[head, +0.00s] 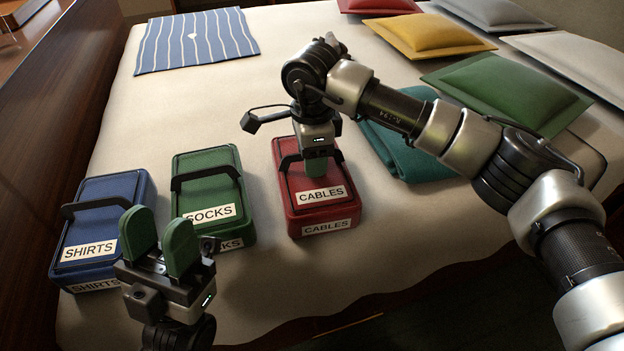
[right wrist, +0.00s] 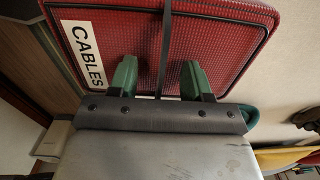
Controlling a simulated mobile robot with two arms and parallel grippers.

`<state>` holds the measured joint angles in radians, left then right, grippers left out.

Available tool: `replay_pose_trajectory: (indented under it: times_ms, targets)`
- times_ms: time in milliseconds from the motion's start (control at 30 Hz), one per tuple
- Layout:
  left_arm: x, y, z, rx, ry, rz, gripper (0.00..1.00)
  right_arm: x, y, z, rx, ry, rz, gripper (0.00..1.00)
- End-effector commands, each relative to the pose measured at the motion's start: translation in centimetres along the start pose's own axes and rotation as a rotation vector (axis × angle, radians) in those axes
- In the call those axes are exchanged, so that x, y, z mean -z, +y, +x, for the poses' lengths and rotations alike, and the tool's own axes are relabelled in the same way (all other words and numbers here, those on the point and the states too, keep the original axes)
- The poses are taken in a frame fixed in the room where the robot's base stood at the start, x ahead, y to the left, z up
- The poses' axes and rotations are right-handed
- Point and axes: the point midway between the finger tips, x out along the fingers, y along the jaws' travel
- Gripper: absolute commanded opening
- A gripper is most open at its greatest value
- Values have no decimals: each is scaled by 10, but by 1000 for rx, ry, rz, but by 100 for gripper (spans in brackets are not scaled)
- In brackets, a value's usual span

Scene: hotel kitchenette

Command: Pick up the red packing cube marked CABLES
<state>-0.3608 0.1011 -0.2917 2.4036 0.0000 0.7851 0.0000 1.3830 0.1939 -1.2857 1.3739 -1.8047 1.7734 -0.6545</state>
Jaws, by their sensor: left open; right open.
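The red packing cube marked CABLES (head: 300,209) lies on the bed, rightmost of a row of cubes. It fills the upper right wrist view (right wrist: 225,35). A dark strap handle (right wrist: 166,40) crosses its top. My right gripper (head: 318,168) is over the cube, pointing down, its fingers partly hidden by its body in the head view. In the right wrist view its green fingers (right wrist: 160,78) are open, one on each side of the strap. My left gripper (head: 159,232) is open and empty, fingers up, in front of the blue and green cubes.
A green SOCKS cube (head: 203,160) and a blue SHIRTS cube (head: 125,190) stand left of the red one. A folded teal cloth (head: 405,155) lies to its right. Cushions, including a yellow one (head: 428,36), and a striped cloth (head: 195,42) lie farther back.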

Motion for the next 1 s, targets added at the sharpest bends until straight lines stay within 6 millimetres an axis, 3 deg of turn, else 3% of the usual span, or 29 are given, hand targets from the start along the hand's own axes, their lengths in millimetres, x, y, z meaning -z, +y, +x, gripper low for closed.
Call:
replay_pose_trajectory:
  times_ms: [133,467,1000]
  targets:
    - [0,0,0,0,-1,0,43,0,0,0,0,0,0,49]
    - [0,0,0,0,-3,0,43,0,0,0,0,0,0,0]
    - [-1,0,1,0,-7,1,43,0,0,-2,2,-1,0,0]
